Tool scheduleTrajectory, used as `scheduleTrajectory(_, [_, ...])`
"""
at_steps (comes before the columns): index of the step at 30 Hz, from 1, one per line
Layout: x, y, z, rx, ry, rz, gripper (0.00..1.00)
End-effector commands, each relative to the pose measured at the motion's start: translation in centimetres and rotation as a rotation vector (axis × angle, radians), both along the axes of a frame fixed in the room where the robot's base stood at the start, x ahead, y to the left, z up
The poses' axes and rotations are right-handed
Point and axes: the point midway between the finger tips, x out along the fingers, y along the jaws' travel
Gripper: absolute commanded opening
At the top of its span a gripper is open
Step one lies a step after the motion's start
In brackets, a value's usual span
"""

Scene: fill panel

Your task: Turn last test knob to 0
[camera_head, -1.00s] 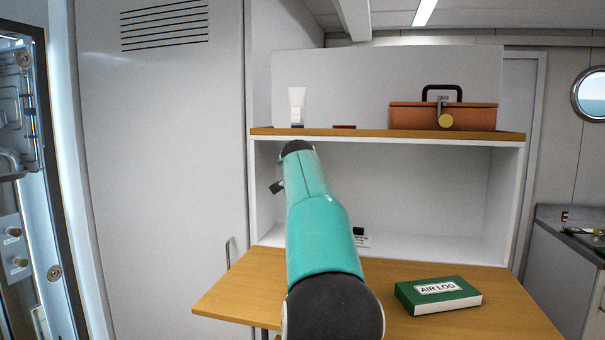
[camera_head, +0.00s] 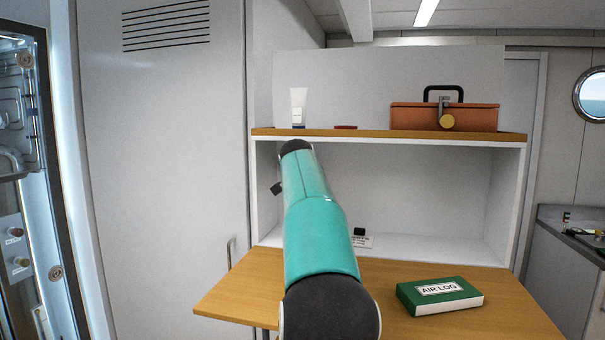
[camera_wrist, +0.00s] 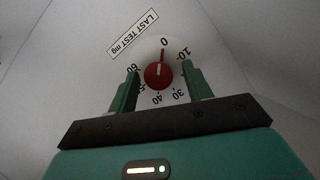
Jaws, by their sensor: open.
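In the wrist view, a round red knob (camera_wrist: 158,78) with a white pointer line sits on a pale dial under a "LAST TEST mg" label (camera_wrist: 133,35). The pointer line points at or very near the 0 mark. Numbers such as 10, 30, 40 and 60 run around the dial. My gripper (camera_wrist: 160,67) is open, with one green finger on each side of the knob; I cannot tell whether either finger touches it. In the head view, my teal arm reaches towards the shelf unit, and my gripper and the knob cannot be made out there.
A wooden shelf (camera_head: 365,133) holds a white tube (camera_head: 298,105), a flat red item (camera_head: 345,127) and an orange toolbox (camera_head: 443,117). A green AIR LOG book (camera_head: 439,295) lies on the desk (camera_head: 235,292). A small black item (camera_head: 359,232) stands in the open compartment.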

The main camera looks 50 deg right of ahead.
Motion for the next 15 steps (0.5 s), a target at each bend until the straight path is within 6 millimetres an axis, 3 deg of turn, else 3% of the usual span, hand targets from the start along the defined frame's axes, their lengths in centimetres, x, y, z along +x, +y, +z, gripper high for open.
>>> scheduleTrajectory(8, [-0.9,1.3,0.7,-0.001,0.001,0.0,0.5])
scheduleTrajectory(15, [-3.1,4.6,2.1,-0.002,0.0,0.0,0.5])
